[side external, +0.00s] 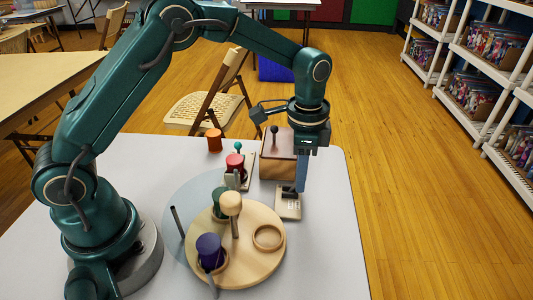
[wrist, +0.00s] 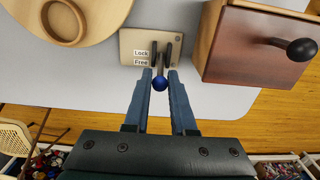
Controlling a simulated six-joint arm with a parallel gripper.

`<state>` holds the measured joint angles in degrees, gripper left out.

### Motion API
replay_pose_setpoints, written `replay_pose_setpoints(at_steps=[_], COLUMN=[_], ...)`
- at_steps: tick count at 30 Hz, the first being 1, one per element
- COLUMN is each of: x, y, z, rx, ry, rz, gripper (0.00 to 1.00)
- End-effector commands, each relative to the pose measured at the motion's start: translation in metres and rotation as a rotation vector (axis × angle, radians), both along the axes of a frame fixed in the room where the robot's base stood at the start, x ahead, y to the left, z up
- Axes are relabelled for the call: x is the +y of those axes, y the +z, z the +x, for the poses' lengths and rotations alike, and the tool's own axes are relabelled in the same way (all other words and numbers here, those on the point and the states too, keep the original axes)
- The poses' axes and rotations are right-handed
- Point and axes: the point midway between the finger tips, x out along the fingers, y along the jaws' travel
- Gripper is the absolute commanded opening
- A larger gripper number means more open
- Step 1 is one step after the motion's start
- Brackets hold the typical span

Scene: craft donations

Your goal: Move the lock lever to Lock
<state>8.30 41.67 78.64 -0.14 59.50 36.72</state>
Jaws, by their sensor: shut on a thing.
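The lock lever has a blue ball knob (wrist: 160,84) and rises from a slotted beige plate (wrist: 130,42) marked "Lock" and "Free", seen in the wrist view. "Lock" is printed above "Free" there. The knob appears on the "Free" side and below the plate's edge, but the steep view leaves the lever's exact setting unclear. My gripper (wrist: 160,76) is shut on the blue knob, one finger on each side. In the side view, my gripper (side external: 301,188) points down over the plate (side external: 288,210) and hides most of the lever.
A wooden box (side external: 278,166) with a black ball-ended handle stands close beside the plate. A round wooden board (side external: 265,272) with a ring and several knobbed pieces lies on the other side. An orange container (side external: 214,140) stands farther back. The white tabletop (side external: 325,240) is clear at right.

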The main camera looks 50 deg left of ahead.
Motion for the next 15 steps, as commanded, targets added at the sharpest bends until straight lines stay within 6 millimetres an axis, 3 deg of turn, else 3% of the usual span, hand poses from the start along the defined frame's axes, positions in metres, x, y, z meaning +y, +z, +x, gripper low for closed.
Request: replay_pose_setpoints(at_steps=[15], x=[0.0094], y=[0.0025], z=[-0.0091], rx=[0.007], ry=[-0.001], rz=[0.006], gripper=[0.0])
